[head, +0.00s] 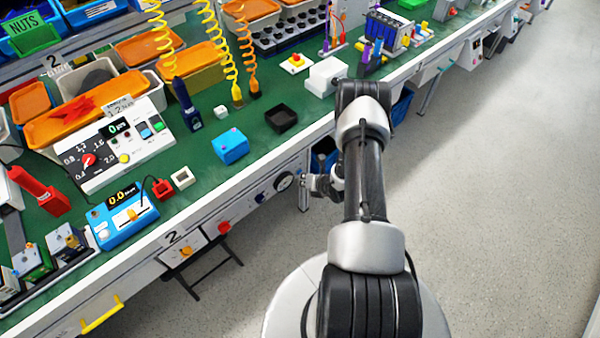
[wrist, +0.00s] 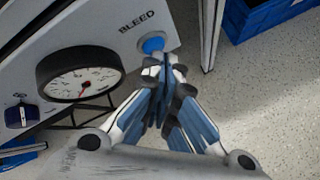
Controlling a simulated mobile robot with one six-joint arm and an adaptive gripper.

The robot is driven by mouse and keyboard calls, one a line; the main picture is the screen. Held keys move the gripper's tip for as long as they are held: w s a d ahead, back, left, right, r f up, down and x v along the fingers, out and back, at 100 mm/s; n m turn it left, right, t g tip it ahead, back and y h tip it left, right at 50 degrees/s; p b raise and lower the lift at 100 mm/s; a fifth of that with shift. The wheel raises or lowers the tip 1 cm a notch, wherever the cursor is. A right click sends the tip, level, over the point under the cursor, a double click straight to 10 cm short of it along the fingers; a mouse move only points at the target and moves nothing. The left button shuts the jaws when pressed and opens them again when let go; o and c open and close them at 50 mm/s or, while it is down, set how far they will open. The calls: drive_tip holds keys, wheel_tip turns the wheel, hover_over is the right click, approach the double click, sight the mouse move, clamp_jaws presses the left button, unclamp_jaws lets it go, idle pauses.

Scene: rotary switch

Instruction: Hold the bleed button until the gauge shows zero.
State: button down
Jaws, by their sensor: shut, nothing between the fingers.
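The blue round bleed button (wrist: 152,43) sits on a pale panel at the top of the wrist view, beside the printed word BLEED. My gripper (wrist: 163,63) is shut and empty, its fingertips at the button's lower edge in the picture. I cannot tell whether they touch or press it. The gauge (wrist: 82,76) has a black rim, white face and a red needle pointing toward the lower part of the dial; its numbers are too small to read. In the head view the gauge (head: 284,181) is on the bench front, left of my gripper (head: 313,183); the button is hidden there.
A dark blue knob (wrist: 21,116) is left of the gauge. A blue crate (wrist: 262,15) stands at the upper right of the wrist view. The green bench top (head: 205,180) above carries switch boxes and bins. Open grey floor (head: 500,180) lies to the right.

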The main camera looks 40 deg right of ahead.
drive_tip(key=shift+s, duration=0.6)
drive_tip(key=s, duration=0.5)
drive_tip(key=shift+d+p, duration=0.25)
drive_tip(key=shift+p, duration=0.15)
